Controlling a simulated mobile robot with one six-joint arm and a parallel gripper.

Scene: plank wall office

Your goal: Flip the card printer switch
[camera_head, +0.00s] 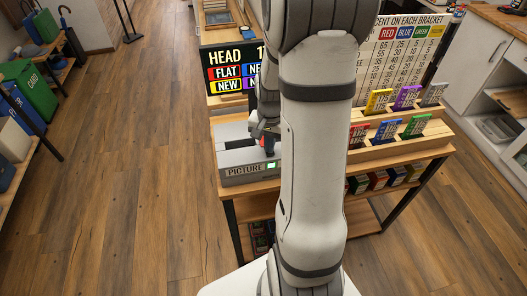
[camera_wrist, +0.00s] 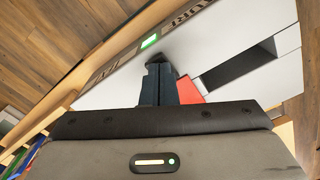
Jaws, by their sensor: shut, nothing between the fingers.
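The card printer (camera_head: 234,158) is a pale grey box labelled PICTURE on its front, standing on the wooden table. A small green light (camera_head: 271,165) glows on its front. In the wrist view the printer's pale top (camera_wrist: 225,45) has a dark slot, and the green light (camera_wrist: 151,41) shows on its front edge. My gripper (camera_head: 266,141) is over the front right of the printer. Its dark fingers (camera_wrist: 160,70) are shut and empty. A red part (camera_wrist: 188,90), maybe the switch, sits right beside the fingers, partly hidden by them. I cannot tell whether they touch.
A sign board (camera_head: 233,70) with HEAD and coloured labels stands behind the printer. A wooden rack (camera_head: 400,142) of coloured cards is to the right, with a percentage board (camera_head: 400,45) behind it. My arm hides the middle. Open plank floor (camera_head: 130,160) lies left.

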